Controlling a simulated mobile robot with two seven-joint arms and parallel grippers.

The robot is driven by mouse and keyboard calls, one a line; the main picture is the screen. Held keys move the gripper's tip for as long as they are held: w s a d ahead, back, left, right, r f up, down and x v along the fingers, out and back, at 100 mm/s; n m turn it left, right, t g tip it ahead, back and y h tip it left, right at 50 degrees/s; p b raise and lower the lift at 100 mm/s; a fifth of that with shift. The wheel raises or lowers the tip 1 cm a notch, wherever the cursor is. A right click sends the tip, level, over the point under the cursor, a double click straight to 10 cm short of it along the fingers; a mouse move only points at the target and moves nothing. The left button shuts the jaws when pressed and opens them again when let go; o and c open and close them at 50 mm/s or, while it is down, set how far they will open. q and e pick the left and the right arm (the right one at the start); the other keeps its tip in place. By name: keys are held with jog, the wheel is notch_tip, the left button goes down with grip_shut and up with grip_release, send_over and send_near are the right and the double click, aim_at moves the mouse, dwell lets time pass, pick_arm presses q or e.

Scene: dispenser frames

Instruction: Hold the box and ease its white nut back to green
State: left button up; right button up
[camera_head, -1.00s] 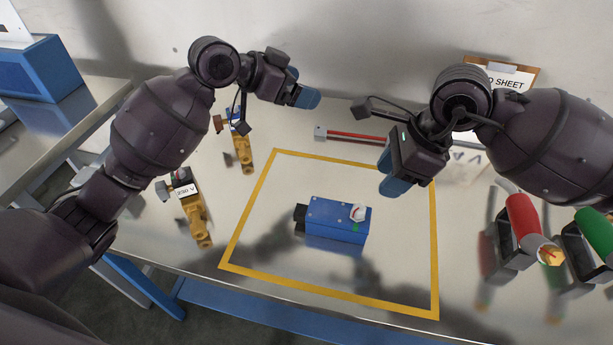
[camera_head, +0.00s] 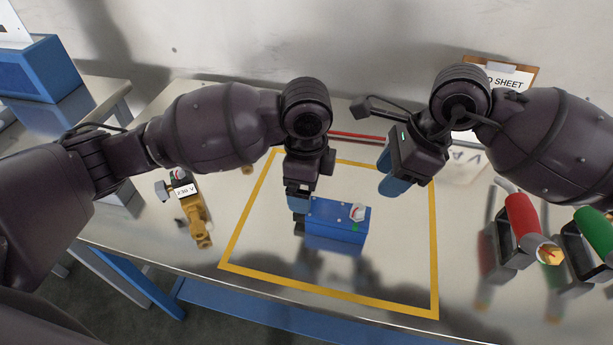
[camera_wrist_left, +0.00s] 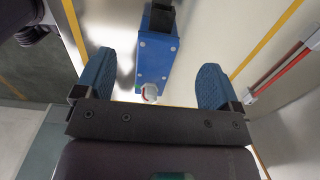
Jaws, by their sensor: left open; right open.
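The blue box (camera_head: 335,222) lies on the table inside the yellow outline. Its white nut (camera_head: 357,212), with a bit of red, sits on top near the right end, and a green mark (camera_head: 355,228) is just below it. The white nut (camera_wrist_left: 149,92) shows there too. My right gripper (camera_head: 395,184) is open, above and right of the box.
Red (camera_head: 522,217) and green (camera_head: 597,234) cylinders sit in dark holders at the right. A red rod (camera_head: 355,136) lies behind. The front of the outlined area is clear.

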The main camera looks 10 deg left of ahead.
aim_at(331, 219)
pick_arm(q)
notch_tip(331, 219, down, 10)
jog(key=shift+r, duration=0.1)
dwell(0.4)
jog(key=c, duration=1.1)
dwell(0.4)
